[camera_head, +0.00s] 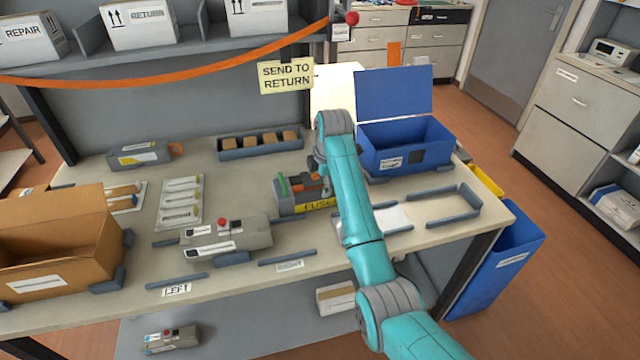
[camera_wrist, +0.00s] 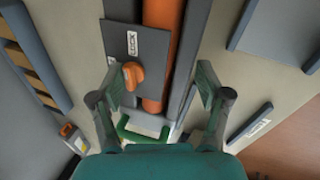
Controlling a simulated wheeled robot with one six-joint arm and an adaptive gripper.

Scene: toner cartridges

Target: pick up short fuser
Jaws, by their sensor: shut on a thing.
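The short fuser (camera_head: 305,194) is a grey unit with a yellow label, green and orange parts on top, lying on the bench right of centre. In the wrist view the fuser (camera_wrist: 138,48) shows a dark plate marked LOCK, an orange knob, an orange roller and a green handle (camera_wrist: 145,132). My gripper (camera_wrist: 163,88) is shut on the fuser, with one finger on either side of it. In the head view my arm partly hides the gripper and the fuser's right end. I cannot tell whether the fuser is clear of the bench.
A blue open-lidded bin (camera_head: 405,150) stands close behind and right. A grey unit with a red button (camera_head: 228,240) lies in front left. A cardboard box (camera_head: 55,250) stands at far left. A tray of brown blocks (camera_head: 260,144) is behind. Low grey guide rails (camera_head: 287,257) line the bench front.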

